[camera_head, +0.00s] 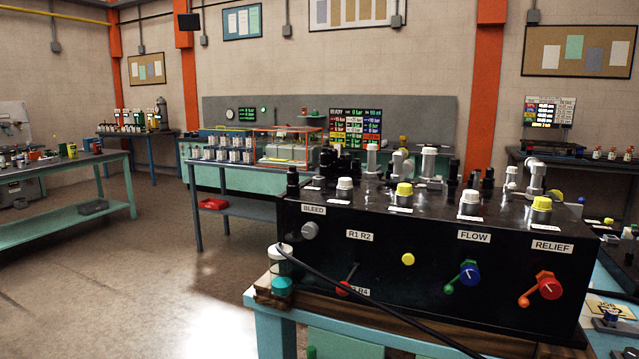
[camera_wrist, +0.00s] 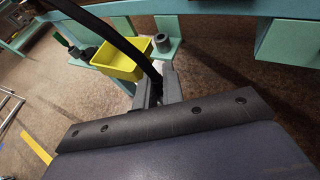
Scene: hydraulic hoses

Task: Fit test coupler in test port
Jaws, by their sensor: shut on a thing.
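My gripper (camera_wrist: 157,92) shows in the wrist view, its grey fingers closed around a black hose (camera_wrist: 112,36). The hose runs from the upper left down between the fingers. Its held end is hidden, and I cannot make out a test coupler on it. In the head view a black hose (camera_head: 385,310) runs from the left front corner of the black manifold block (camera_head: 385,265) down to the bottom edge. The block carries white and yellow capped fittings on top. I cannot tell which is the test port. My gripper is not visible in the head view.
The block's front has a blue FLOW knob (camera_head: 469,274), a red RELIEF knob (camera_head: 549,288) and protruding levers. In the wrist view, a yellow bin (camera_wrist: 121,62) and a grey cylinder (camera_wrist: 162,43) lie beyond my fingers.

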